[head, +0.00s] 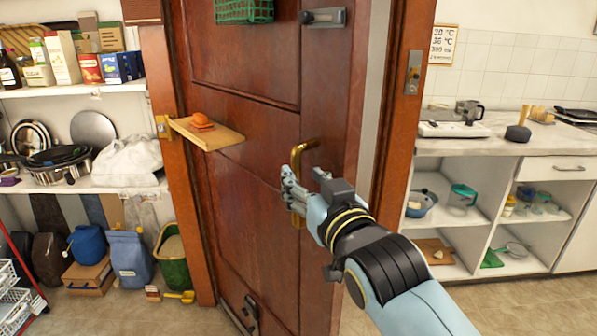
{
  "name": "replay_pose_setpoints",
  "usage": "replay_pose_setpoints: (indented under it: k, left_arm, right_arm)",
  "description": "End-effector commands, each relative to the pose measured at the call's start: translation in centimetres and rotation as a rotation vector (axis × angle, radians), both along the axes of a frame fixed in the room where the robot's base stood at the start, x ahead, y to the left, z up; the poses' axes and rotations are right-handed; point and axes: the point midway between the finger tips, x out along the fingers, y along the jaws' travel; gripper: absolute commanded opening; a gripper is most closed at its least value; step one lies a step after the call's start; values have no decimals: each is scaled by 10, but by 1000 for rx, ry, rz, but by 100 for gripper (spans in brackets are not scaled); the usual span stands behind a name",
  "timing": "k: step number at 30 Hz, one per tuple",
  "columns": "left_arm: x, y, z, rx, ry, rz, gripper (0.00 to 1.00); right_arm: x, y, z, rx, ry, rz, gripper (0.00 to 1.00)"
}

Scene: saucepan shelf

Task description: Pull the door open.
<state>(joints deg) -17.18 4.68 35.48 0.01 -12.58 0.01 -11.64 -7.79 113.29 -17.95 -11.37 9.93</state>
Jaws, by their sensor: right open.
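The reddish-brown wooden door (240,130) stands ajar, with a pale gap between its right edge and the right door post (402,100). A brass pull handle (301,150) is upright near the door's right edge. My right gripper (297,186) is open at the handle, and its fingers cover the handle's middle. I cannot tell whether the fingers touch the handle or reach around it. A dark metal latch (323,17) is higher on the door. My left gripper is not in view.
A small wooden ledge (220,137) with an orange item juts out at the door's left. Shelves with pans (65,155), bags and a green bin (173,258) stand left. A counter (500,140) with open compartments stands right. Some floor is bare at lower right.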

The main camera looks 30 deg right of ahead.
Motion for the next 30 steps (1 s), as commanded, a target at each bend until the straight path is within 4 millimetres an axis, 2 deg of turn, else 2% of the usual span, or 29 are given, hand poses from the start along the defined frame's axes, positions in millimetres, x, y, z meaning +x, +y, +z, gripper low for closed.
replay_pose_setpoints:
  k: [3,6,15,17,19,20,23,24,26,27,30]
  left_arm:
    - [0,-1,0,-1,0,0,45]
    - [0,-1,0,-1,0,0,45]
    - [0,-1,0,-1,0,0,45]
    - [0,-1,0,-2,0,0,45]
    - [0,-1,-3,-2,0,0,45]
    - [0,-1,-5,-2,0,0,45]
    - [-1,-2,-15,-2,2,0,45]
    - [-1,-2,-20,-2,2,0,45]
    - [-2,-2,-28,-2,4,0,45]
    - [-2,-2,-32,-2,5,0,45]
    - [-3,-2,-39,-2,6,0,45]
  right_arm:
    - [-19,2,-1,2,2,-1,40]
    - [-28,2,0,1,1,-1,40]
    - [-32,3,0,0,0,-1,40]
    - [-31,3,-2,-1,4,0,32]
    - [-31,4,-18,-2,29,6,23]
    - [-31,5,-31,-3,51,11,19]
    - [-35,8,-107,-12,176,36,6]
    - [-42,8,-150,-16,247,48,1]
    - [-58,7,-219,-22,368,66,0]
    - [-73,6,-263,-24,449,75,0]
    - [-114,-2,-349,-28,619,88,0]
